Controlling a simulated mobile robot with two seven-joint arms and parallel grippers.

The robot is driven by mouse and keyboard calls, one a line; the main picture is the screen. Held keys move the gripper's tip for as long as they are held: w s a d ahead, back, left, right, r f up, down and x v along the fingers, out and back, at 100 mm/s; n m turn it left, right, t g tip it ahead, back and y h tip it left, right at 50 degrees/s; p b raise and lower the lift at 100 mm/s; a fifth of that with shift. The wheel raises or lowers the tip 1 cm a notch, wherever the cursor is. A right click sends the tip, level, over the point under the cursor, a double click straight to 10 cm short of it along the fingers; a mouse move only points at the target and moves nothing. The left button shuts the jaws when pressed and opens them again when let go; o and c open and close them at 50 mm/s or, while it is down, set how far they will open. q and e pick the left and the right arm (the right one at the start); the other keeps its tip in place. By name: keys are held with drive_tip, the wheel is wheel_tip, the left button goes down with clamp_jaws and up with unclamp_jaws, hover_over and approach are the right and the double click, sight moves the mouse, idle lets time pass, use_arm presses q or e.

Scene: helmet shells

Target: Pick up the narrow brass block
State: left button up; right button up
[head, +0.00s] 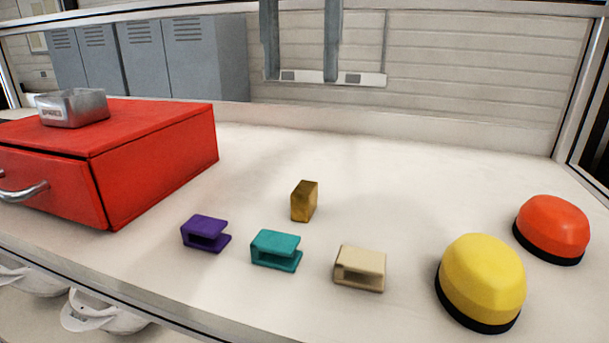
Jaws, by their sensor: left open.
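The narrow brass block (304,201) stands upright on the white tabletop, near the middle of the head view. It is a small, plain, gold-brown block and nothing touches it. I cannot make out either of my grippers in this view. No fingers are near the block or over the table.
Purple (205,233), teal (275,249) and beige (360,267) C-shaped pieces lie in front of the block. Yellow (482,278) and orange (553,227) domes stand right. A red drawer box (160,160) with a metal tin (72,109) stands left. The table behind the block is clear.

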use_arm(q)
drive_tip(key=shift+f, duration=0.8)
drive_tip(key=b, duration=0.1)
hover_over(305, 187)
drive_tip(key=f, duration=0.7)
drive_tip(key=shift+w+a+f, duration=0.2)
drive_tip(key=shift+a+f, duration=0.05)
drive_tip(key=shift+f, duration=0.05)
drive_tip(key=shift+s+d+f+p, duration=0.1)
drive_tip(key=shift+f+p, duration=0.15)
drive_tip(key=shift+f, duration=1.25)
drive_tip(key=shift+s+d+f+p, duration=0.1)
drive_tip(key=shift+f+p, duration=0.15)
drive_tip(key=shift+f, duration=1.2)
clamp_jaws()
drive_tip(key=shift+r, duration=0.1)
